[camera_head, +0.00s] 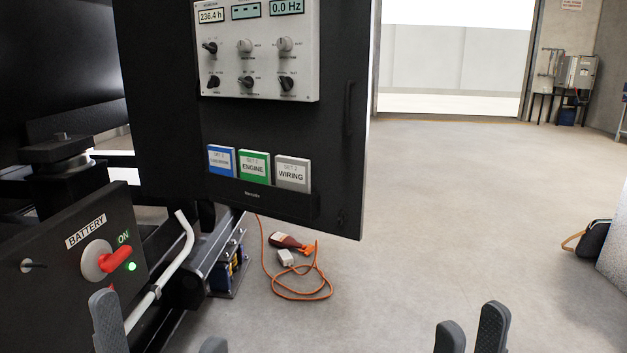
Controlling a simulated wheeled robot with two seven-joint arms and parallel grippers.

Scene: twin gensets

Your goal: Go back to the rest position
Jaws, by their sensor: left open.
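My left gripper (159,333) is at the bottom left, its two grey fingers wide apart with nothing seen between them. It is in front of and below the black battery box (60,275). The red battery switch (107,262) on that box points towards ON, and a green lamp (131,267) beside it is lit. My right gripper (471,332) is at the bottom right over bare floor. Its two fingertips show with a narrow gap, and nothing is seen held. The lower parts of both grippers are cut off by the frame.
A black panel door (335,130) with a grey control panel (258,48) hangs at centre left. Its pocket holds blue (221,161), green (255,167) and grey (292,174) binders. An orange cord (305,298) lies on the floor. A black bag (594,240) is at right; the floor between is clear.

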